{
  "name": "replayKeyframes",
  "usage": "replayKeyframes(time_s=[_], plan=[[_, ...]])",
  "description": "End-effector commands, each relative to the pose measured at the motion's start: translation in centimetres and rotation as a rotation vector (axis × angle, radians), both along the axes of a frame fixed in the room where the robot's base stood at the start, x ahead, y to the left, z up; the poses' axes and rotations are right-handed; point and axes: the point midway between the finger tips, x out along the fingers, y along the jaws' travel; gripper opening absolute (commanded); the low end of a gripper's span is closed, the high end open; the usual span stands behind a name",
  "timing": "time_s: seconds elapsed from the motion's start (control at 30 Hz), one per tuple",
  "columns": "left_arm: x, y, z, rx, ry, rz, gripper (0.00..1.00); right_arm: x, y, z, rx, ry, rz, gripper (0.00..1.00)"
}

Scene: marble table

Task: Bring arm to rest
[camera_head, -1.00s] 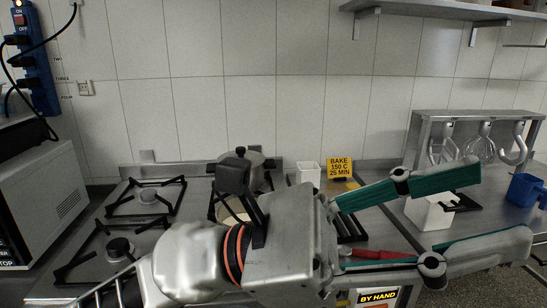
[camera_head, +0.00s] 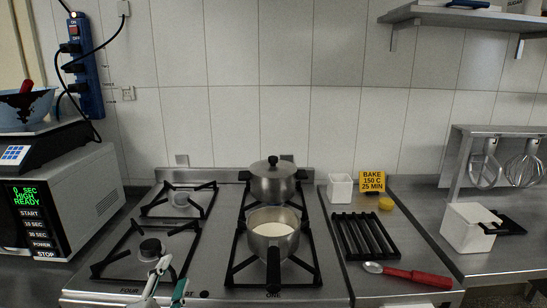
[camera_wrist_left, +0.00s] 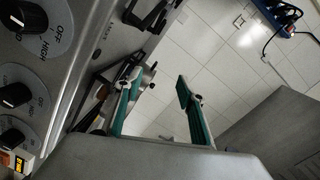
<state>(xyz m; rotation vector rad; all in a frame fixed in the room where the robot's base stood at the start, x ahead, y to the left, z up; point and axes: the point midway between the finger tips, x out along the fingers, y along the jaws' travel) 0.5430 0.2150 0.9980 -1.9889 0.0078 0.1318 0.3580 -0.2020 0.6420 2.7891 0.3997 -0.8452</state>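My left gripper (camera_head: 168,282) shows only in part at the bottom edge of the head view, low in front of the left burners. In the left wrist view its two green-padded fingers (camera_wrist_left: 158,82) are spread apart with nothing between them. The fingers are beside the stove front with its knobs (camera_wrist_left: 18,95). The rest of my left arm is out of the head view. My right gripper is in neither view.
A saucepan (camera_head: 273,244) with pale contents and a lidded pot (camera_head: 273,183) stand on the stove. A red-handled spoon (camera_head: 417,277) lies right of them. A microwave (camera_head: 75,190) is at left, a white box (camera_head: 468,228) at right.

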Motion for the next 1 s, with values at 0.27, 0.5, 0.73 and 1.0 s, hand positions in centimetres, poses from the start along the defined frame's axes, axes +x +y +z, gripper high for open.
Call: replayKeyframes(time_s=[0.27,0.5,0.73,1.0], plan=[[-8.4,8.4,-13.4,-0.124,0.397,0.237,0.39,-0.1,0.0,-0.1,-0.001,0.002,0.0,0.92],[-14.5,12.2,-18.6,-0.162,0.583,0.368,0.39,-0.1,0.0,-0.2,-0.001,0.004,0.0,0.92],[-19.8,14.8,-21.6,-0.179,0.713,0.469,0.39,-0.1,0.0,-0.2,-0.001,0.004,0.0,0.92],[-18.8,11.8,-25.3,-0.291,0.707,0.39,0.39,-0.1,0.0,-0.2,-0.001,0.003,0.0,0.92]])
